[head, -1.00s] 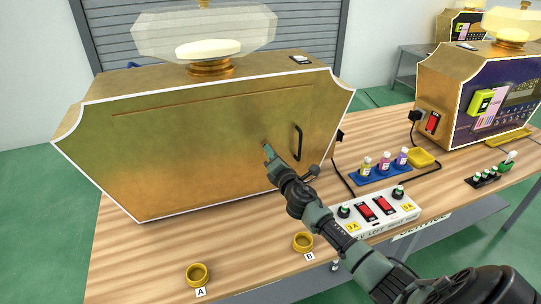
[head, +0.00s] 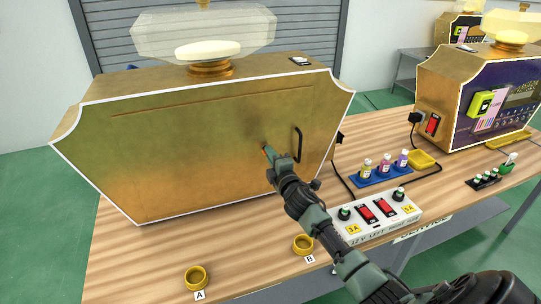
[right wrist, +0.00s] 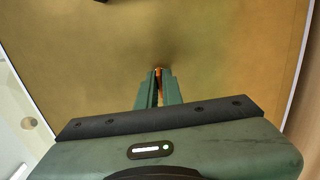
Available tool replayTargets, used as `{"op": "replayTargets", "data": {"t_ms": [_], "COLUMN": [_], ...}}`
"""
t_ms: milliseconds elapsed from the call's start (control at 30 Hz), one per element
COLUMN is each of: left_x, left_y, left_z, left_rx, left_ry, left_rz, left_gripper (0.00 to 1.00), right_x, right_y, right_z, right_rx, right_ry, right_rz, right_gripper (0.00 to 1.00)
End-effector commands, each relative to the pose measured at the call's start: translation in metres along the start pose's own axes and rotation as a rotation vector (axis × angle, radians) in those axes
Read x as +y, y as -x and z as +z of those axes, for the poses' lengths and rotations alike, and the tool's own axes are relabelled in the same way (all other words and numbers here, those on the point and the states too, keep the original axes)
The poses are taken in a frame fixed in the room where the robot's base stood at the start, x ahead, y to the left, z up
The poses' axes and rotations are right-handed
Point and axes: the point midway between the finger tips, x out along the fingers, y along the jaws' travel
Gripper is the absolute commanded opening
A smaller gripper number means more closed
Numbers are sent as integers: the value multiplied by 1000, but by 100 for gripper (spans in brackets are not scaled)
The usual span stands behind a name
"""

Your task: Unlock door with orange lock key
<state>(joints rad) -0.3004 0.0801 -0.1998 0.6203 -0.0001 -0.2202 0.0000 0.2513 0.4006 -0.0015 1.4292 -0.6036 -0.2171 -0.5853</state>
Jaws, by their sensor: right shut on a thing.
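The gold front door (head: 190,150) of the large vending machine faces me, with a black handle (head: 297,144) at its right side. My right gripper (head: 268,153) is at the door, a little left of and below the handle. It is shut on a small orange lock key (right wrist: 159,79), of which only a thin part shows between the fingertips in the right wrist view. The key's tip meets the door's surface in the picture; I cannot tell how far it is in the lock. The lock is hidden behind the fingertips. My left gripper is out of view.
A white power strip (head: 377,226) with red switches lies under my right arm. A blue tray (head: 372,177) of small bottles and a yellow dish (head: 421,159) stand to the right. Yellow rings A (head: 195,278) and B (head: 303,244) are in front on the wooden table (head: 150,248).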

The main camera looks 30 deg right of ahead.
Motion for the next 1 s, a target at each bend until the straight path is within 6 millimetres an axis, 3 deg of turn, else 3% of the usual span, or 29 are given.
{"op": "replayTargets", "data": {"t_ms": [467,500,567,867,1000], "left_x": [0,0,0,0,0], "left_y": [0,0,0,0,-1], "left_z": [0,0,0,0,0], "left_rx": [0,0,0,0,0], "left_ry": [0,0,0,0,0], "left_rz": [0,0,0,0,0], "left_gripper": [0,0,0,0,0], "right_x": [0,0,0,0,-2], "right_y": [0,0,0,0,10], "right_z": [0,0,0,0,0], "right_rx": [-1,-1,-1,0,0], "right_ry": [-14,-14,-14,-13,-12], "right_rz": [-1,-1,-1,-1,-2], "right_gripper": [0,12,27,27,27]}}
